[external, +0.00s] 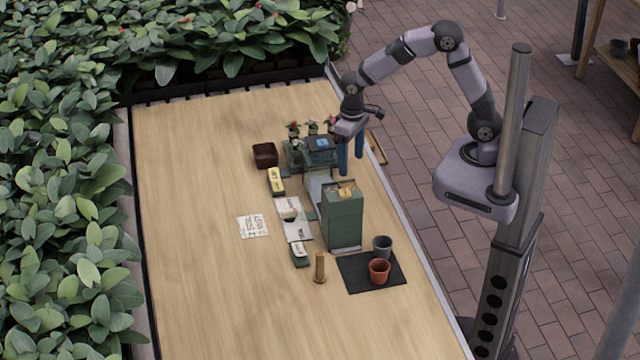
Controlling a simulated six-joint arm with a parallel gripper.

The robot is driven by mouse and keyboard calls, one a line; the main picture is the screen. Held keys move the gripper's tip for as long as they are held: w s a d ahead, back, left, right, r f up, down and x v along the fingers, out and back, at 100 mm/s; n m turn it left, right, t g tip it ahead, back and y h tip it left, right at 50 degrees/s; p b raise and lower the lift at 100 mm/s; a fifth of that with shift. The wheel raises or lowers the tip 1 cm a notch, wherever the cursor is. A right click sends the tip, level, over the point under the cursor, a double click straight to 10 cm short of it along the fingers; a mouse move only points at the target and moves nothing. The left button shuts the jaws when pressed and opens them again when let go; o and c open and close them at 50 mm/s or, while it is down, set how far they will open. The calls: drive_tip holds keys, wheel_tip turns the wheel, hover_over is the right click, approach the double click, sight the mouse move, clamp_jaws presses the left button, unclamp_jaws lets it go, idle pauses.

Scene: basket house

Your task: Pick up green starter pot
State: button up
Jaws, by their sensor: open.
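I cannot clearly make out a green starter pot. A dark green rack (296,158) at the far right of the table holds several small potted plants with reddish tops, and their pots are too small to tell apart. My gripper (351,163) points down with its two blue fingers apart and nothing seen between them. In the picture it is just right of the rack and behind the tall green box (343,218). Its height above the table is unclear.
A dark brown square pot (265,155) stands left of the rack. Seed packets (294,220) lie in the middle. The left tabletop is mostly clear.

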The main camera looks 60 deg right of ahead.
drive_tip(key=a+f, duration=0.1)
drive_tip(key=a, duration=0.1)
drive_tip(key=w+a+f, duration=0.1)
drive_tip(key=a, duration=0.2)
drive_tip(key=a+b, duration=0.1)
drive_tip(key=a, duration=0.1)
drive_tip(key=shift+w+a+f, duration=0.15)
drive_tip(key=shift+w+f, duration=0.25)
drive_tip(key=shift+w+f+p, duration=0.2)
drive_tip(key=shift+f+p, duration=0.85)
drive_tip(key=shift+f, duration=2.6)
drive_tip(key=c, duration=1.1)
